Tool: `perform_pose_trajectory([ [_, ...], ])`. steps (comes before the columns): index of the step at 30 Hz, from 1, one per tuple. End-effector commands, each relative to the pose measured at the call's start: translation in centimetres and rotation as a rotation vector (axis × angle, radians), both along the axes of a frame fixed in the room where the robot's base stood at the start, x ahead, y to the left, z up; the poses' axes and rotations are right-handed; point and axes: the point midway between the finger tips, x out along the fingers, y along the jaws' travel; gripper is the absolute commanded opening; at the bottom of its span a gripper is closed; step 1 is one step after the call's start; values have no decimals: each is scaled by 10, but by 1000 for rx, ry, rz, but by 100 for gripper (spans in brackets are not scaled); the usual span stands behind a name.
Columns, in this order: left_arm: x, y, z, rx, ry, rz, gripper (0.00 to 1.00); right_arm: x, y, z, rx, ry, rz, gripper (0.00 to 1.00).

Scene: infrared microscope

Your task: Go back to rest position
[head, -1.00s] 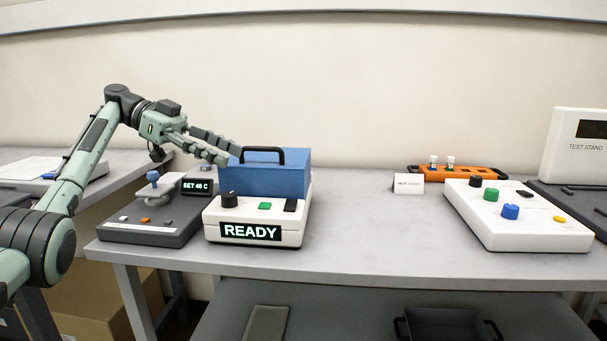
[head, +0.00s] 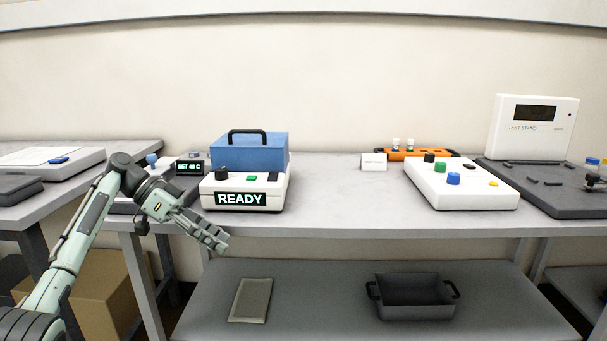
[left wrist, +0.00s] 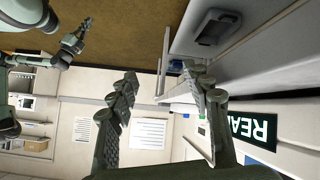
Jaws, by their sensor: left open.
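My left gripper (head: 224,241) is in front of the table's front edge, below and in front of the white READY box. It holds nothing. The left wrist view shows its two dark fingers (left wrist: 160,78) spread apart with an empty gap between them.
The table (head: 330,205) has clear room in its middle. A white panel with coloured knobs (head: 470,195), an orange rack (head: 420,153) and the test stand (head: 530,122) are at the right. A lower shelf (head: 330,290) holds a dark tray (head: 413,300). The SET 46 C device (head: 189,167) is behind my left arm.

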Motion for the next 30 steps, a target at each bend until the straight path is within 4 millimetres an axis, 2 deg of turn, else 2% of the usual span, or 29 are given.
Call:
perform_pose_trajectory([
  [1,-8,-3,-37,44,42,35,49,-1,0,0,0,2,0,0],
  [5,-36,-5,-129,185,138,168,49,-4,0,-2,0,9,0,0],
  [6,-48,-4,-157,230,163,216,49,-5,0,-2,-1,11,-1,0],
  [9,-85,0,-225,342,219,344,49,-6,0,-2,0,12,-1,0],
  [12,-130,8,-281,446,252,482,49,-6,0,-3,0,13,-1,0],
  [15,-179,19,-321,536,267,626,49,-7,0,-3,0,14,0,0],
  [18,-230,33,-347,612,264,771,49,-7,0,-3,0,14,0,0],
  [21,-275,48,-356,672,246,904,49,-7,0,-3,0,14,0,0],
  [24,-308,61,-355,711,223,1005,49,-7,0,-3,0,14,0,0],
  [30,-351,81,-343,755,180,1138,49,-7,0,-3,0,14,0,0],
])
